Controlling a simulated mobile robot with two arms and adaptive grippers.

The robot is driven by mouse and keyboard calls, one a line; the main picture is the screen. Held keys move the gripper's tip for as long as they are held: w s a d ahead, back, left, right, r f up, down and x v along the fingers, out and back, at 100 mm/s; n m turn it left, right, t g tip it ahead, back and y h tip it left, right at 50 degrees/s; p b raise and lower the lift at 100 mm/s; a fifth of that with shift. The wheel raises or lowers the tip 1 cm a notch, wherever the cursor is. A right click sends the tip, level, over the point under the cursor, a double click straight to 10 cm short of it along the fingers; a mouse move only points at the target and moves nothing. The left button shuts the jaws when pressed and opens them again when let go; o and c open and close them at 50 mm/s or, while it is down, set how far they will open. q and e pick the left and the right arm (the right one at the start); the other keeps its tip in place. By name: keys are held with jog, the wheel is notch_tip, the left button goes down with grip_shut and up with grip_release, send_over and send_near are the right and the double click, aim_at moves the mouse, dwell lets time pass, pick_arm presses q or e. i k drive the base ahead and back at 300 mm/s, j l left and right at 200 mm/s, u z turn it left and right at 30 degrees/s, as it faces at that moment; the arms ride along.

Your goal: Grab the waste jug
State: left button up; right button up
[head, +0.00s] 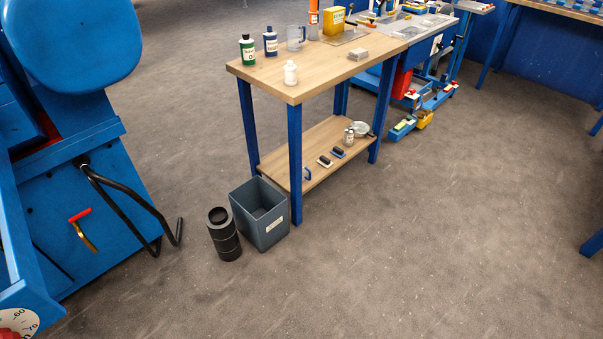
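No thing in view carries a readable waste jug label. A clear, jug-like vessel with a handle (296,38) stands upright on the wooden top of the workbench (340,66), behind several bottles; I cannot tell whether it is the waste jug. A green bottle (247,50), a dark blue bottle (270,42) and a small white bottle (290,73) stand near it, apart from it. Neither of my grippers is in view.
A grey bin (272,232) and a black ribbed cylinder (224,236) stand on the floor by the bench's front leg. A large blue machine (90,190) with a black hose fills the left. Open floor (430,220) lies at centre right.

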aim_at(304, 170)
jog(key=i+l+u, duration=0.2)
jog(key=i+l, duration=0.25)
jog(key=i, duration=0.15)
jog(key=i+l+u, duration=0.25)
jog(key=i+l, duration=0.25)
jog(key=i+l+u, duration=0.2)
jog(key=i+l, duration=0.4)
jog(key=i+l+u, duration=0.25)
jog(key=i+l, duration=0.2)
jog(key=l, duration=0.3)
